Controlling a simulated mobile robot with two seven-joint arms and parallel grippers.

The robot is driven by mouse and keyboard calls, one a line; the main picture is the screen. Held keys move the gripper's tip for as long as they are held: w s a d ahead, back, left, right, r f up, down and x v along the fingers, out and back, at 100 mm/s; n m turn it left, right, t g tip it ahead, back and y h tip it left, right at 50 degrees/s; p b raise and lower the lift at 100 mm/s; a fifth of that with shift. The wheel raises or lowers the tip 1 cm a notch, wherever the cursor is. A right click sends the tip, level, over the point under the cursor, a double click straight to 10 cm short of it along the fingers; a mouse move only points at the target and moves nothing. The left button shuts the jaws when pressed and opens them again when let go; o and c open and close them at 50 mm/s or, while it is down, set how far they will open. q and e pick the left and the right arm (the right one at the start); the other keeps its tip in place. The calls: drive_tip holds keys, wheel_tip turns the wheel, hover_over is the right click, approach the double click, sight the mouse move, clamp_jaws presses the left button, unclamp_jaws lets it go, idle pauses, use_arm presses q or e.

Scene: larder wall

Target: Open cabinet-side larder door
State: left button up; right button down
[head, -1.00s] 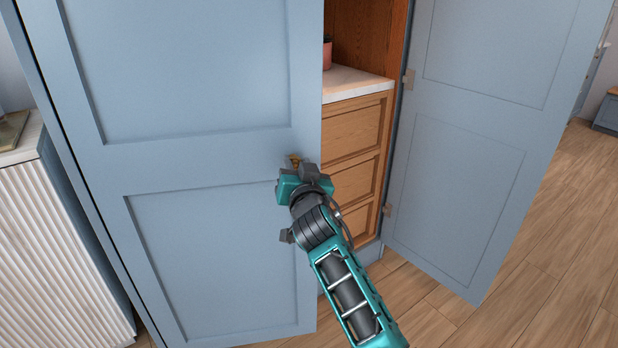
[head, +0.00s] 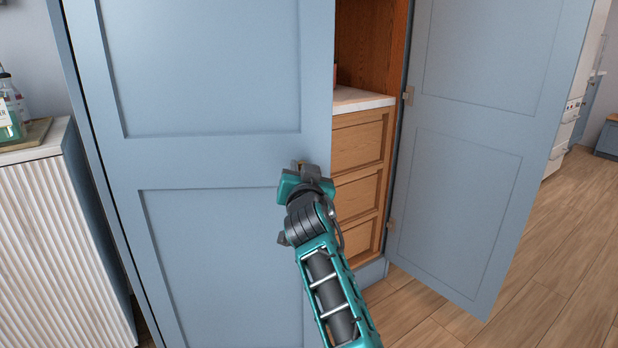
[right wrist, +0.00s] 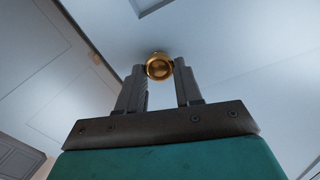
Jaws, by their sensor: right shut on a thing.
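The blue larder door (head: 220,80) on the cabinet side fills the left and middle of the head view. It appears slightly ajar, its free right edge standing in front of the larder. My right gripper (head: 306,169) is at that edge, shut on a small brass knob (head: 296,163). In the right wrist view the knob (right wrist: 159,66) sits between the two fingertips (right wrist: 160,76), against the pale door face. The other larder door (head: 465,130) stands wide open at the right. My left gripper is not in view.
Wooden drawers (head: 357,175) under a white shelf (head: 358,99) show inside the larder. A white ribbed cabinet (head: 60,240) stands close at the left, with bottles (head: 10,110) and a board on top. Wooden floor (head: 560,260) is clear at the right.

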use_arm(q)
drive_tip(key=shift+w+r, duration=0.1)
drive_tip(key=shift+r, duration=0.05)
use_arm(e)
drive_tip(key=c, duration=0.8)
unclamp_jaws()
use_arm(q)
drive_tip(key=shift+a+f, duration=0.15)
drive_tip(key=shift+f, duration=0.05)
use_arm(e)
drive_tip(key=shift+o, duration=0.2)
